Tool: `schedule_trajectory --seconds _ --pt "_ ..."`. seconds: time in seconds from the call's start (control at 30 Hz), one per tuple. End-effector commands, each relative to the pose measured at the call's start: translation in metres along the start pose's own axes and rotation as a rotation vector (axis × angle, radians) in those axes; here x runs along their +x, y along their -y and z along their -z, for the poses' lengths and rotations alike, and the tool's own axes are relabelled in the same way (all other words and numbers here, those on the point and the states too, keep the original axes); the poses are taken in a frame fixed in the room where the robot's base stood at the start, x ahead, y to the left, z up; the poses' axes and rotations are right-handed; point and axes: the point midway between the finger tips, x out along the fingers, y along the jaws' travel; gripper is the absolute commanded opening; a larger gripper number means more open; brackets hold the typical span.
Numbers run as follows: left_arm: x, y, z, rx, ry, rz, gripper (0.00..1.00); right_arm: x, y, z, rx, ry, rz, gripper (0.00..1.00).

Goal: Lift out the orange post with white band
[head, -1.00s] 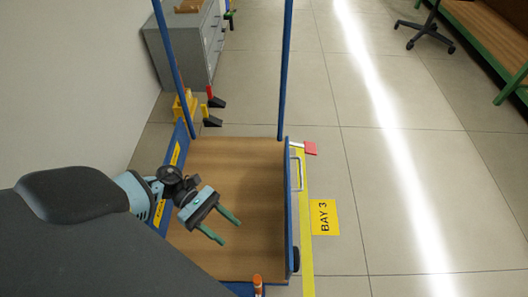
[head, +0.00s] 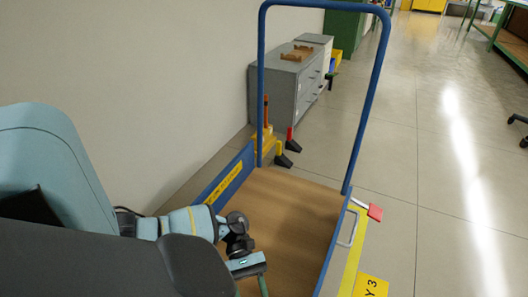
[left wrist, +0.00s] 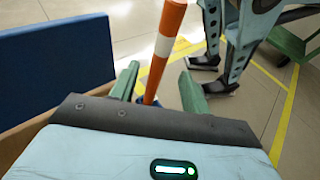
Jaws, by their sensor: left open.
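The orange post with a white band (left wrist: 164,48) stands upright, slightly tilted in the left wrist view. Its top is cut off by the upper edge. My left gripper (left wrist: 159,72) is open, with one green finger on each side of the post in that view. I cannot tell whether the post is fully between the fingers or just beyond them, and no contact shows. The post's foot is partly hidden behind the gripper body. In the head view my left gripper (head: 262,284) is cut off at the bottom edge, and the post is out of frame. My right gripper is not in view.
A blue-framed cart with a wooden deck (head: 285,225) and a tall handle (head: 368,100) fills the middle. A grey cabinet (head: 285,90) and a yellow stand (head: 268,142) are behind it. A blue panel (left wrist: 55,62) stands left of the gripper. The floor to the right is open.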

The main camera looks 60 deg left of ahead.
Motion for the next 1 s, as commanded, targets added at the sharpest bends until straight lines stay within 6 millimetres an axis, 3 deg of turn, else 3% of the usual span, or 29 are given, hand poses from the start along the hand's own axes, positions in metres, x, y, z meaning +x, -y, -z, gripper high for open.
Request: schedule_trajectory --seconds 0.3,0.57,0.9,1.0 --pt "0.024 0.0 -0.001 -0.001 0.001 0.0 0.47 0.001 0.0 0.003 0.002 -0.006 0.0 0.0" --pt "0.032 0.0 -0.002 -0.001 0.002 -0.001 0.47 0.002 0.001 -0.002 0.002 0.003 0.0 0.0" --pt "0.075 0.0 -0.005 -0.003 0.003 -0.001 0.47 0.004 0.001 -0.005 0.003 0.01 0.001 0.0" --pt "0.079 0.0 -0.006 -0.003 0.002 -0.001 0.47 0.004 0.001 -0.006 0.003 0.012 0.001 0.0"
